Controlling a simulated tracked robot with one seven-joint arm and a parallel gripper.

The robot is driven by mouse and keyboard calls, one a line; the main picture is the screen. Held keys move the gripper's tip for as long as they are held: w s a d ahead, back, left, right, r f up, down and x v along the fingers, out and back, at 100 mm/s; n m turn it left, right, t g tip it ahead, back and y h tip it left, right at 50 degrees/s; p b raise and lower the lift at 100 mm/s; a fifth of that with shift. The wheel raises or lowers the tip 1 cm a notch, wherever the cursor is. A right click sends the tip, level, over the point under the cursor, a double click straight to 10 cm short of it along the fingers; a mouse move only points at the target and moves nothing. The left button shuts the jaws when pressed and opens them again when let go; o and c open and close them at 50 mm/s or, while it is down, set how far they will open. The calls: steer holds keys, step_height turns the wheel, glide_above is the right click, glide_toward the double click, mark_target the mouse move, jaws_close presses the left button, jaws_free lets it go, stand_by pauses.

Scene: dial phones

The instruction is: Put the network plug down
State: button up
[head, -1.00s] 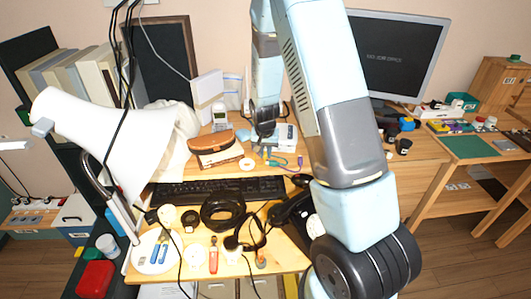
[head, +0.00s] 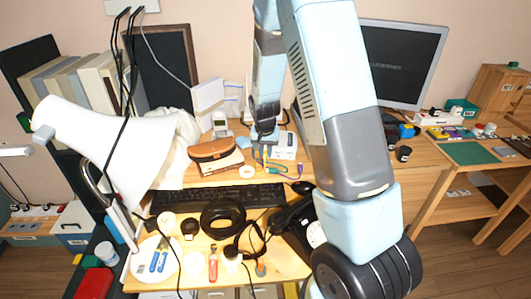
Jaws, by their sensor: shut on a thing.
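My gripper (head: 264,138) points down over the back of the desk, in front of the wall. It is small and dark in the head view, and its fingertips are hard to make out. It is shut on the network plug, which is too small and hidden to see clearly. Thin coloured cables (head: 272,166), teal, yellow and purple, lie on the desk just below the gripper. A white box (head: 285,146) stands right beside the gripper on its right.
A brown case (head: 215,150) lies left of the gripper, and a black keyboard (head: 218,196) lies in front. A black phone (head: 293,218), a coiled black cable (head: 223,216) and a white lamp (head: 110,150) crowd the front and left. A monitor (head: 405,65) stands right.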

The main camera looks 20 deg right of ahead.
steer(key=s+r, duration=0.9)
steer(key=s, duration=0.4)
steer(key=w+f, duration=0.1)
steer(key=w, duration=0.2)
steer(key=w+f, duration=0.1)
steer(key=w, duration=0.2)
steer(key=w+f, duration=0.2)
steer(key=w, duration=0.1)
steer(key=shift+d, duration=0.25)
glide_above(266, 164)
step_height(266, 164, down, 5)
steer(key=shift+s+f, duration=0.15)
steer(key=shift+w+f, duration=0.15)
steer(key=shift+f, duration=0.8)
steer(key=shift+w+f, duration=0.1)
steer(key=shift+f, duration=0.8)
steer(key=shift+s+f, duration=0.15)
steer(key=shift+f, duration=0.1)
